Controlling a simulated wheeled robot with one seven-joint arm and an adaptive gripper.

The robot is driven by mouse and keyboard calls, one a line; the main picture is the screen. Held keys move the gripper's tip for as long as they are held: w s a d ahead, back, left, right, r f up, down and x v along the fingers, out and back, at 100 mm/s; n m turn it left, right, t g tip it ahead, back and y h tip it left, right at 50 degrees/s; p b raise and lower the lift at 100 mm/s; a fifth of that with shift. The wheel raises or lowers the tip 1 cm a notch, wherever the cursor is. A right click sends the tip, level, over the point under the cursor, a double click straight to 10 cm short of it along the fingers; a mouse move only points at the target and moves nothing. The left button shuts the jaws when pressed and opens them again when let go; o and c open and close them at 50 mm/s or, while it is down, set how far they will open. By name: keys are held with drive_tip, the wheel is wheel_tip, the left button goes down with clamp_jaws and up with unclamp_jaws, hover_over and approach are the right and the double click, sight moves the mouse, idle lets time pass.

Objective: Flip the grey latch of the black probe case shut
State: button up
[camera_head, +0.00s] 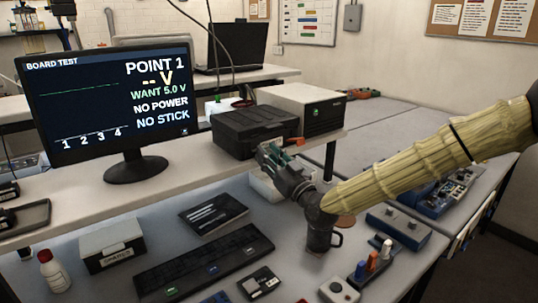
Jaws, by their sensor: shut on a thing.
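The black probe case (256,128) sits on the raised shelf, to the right of the monitor, and its lid looks down. My gripper (268,154) is at the case's front right side, near the shelf's front edge. Its fingers are closed at the front of the case, where they hide the grey latch. The fingers are small in this view, so the latch's exact position cannot be told.
A beige and black box (308,108) stands close behind the case. A monitor (108,98) stands left on the shelf (75,206). Below are a dark mug (320,234), a black keyboard-like strip (205,262), a lidded box (112,246) and a white bottle (53,272).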

drive_tip(key=r+g+h+p, duration=0.1)
drive_tip(key=p, duration=0.1)
drive_tip(key=r+g+h+p, duration=0.1)
drive_tip(key=r+g+p, duration=0.1)
drive_tip(key=p, duration=0.1)
drive_tip(key=w+a+r+g+h+p, duration=0.1)
drive_tip(key=g+p, duration=0.1)
drive_tip(key=p, duration=0.1)
drive_tip(key=shift+w+r+h, duration=0.1)
drive_tip(key=shift+r+h, duration=0.05)
drive_tip(key=shift+h, duration=0.25)
drive_tip(key=g+p, duration=0.1)
drive_tip(key=g+h+p, duration=0.1)
drive_tip(key=p, duration=0.1)
drive_tip(key=w+g+h+p, duration=0.1)
drive_tip(key=shift+a+r, duration=0.35)
drive_tip(key=shift+r, duration=0.05)
drive_tip(key=shift+w+a+g+h+p, duration=0.15)
drive_tip(key=shift+w+g+h+p, duration=0.2)
drive_tip(key=shift+g+p, duration=0.35)
drive_tip(key=shift+s, duration=0.1)
drive_tip(key=shift+f, duration=0.1)
drive_tip(key=o, duration=1)
